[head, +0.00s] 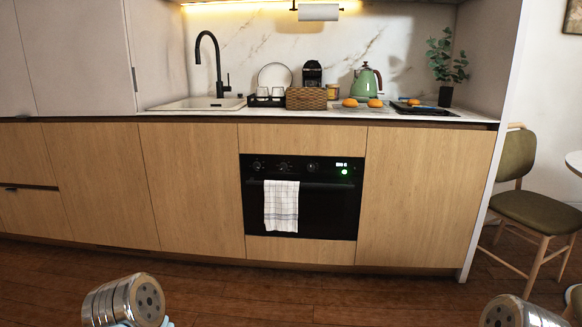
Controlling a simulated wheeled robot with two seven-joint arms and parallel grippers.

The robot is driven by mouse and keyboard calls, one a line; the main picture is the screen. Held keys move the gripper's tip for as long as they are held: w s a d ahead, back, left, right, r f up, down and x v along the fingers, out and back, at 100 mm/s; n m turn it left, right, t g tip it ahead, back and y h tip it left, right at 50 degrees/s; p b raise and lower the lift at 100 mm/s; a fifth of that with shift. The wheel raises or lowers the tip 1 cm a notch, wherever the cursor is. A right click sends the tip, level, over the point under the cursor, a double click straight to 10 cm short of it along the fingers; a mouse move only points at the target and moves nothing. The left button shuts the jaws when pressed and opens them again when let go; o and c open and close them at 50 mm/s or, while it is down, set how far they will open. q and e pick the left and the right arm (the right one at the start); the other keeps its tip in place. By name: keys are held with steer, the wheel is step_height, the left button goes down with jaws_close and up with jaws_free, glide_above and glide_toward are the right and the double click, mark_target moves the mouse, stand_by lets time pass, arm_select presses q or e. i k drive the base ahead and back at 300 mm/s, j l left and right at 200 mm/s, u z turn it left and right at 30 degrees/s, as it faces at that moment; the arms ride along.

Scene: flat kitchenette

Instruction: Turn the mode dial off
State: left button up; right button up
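The black built-in oven (330,212) sits in the wooden cabinet front, across the floor from me. Its control panel (298,167) has a row of small dark dials: a left dial (257,166), a middle dial (284,166) and a right dial (312,167). I cannot tell which one is the mode dial, and their pointer positions are too small to read. A green lit display (343,168) glows at the panel's right end. Only metallic links of my arms show at the bottom edge. Neither gripper is in view.
A checked towel (281,206) hangs over the oven door's front. The wooden floor (270,290) before the oven is clear. A green-seated chair (530,205) stands at the right. The counter above holds a kettle (366,83), a wicker basket (306,98) and a sink (205,103).

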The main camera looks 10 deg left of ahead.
mark_target(256, 166)
steer(key=i+l, duration=0.15)
steer(key=i, duration=0.4)
steer(key=i+l, duration=0.15)
steer(key=i, duration=0.35)
steer(key=i+l+u, duration=0.1)
steer(key=i, duration=0.45)
